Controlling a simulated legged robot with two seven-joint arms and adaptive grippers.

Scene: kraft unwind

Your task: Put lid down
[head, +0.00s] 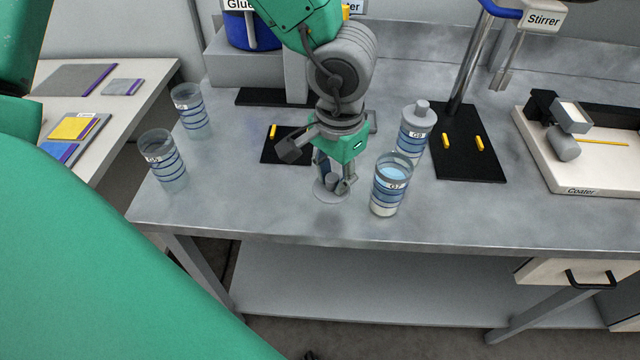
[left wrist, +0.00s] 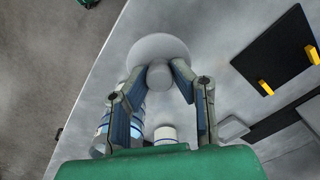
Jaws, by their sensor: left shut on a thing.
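The lid (head: 324,195) is a light grey disc with a knob on top. My left gripper (head: 336,182) is shut on the knob, and the lid is at or very near the bench surface; I cannot tell whether it touches. In the left wrist view, the lid (left wrist: 160,47) lies flat beyond the fingers, with the knob between the fingertips (left wrist: 159,76). An open clear cup (head: 390,190) with blue bands and pale contents stands just right of the gripper. My right gripper is not in view.
A cup with a knobbed lid (head: 412,132) stands behind the open cup. Two banded cups (head: 164,165) (head: 190,112) stand at the bench's left. Black pads (head: 455,160) with yellow pegs lie behind. The front bench edge is close; bench left of the lid is clear.

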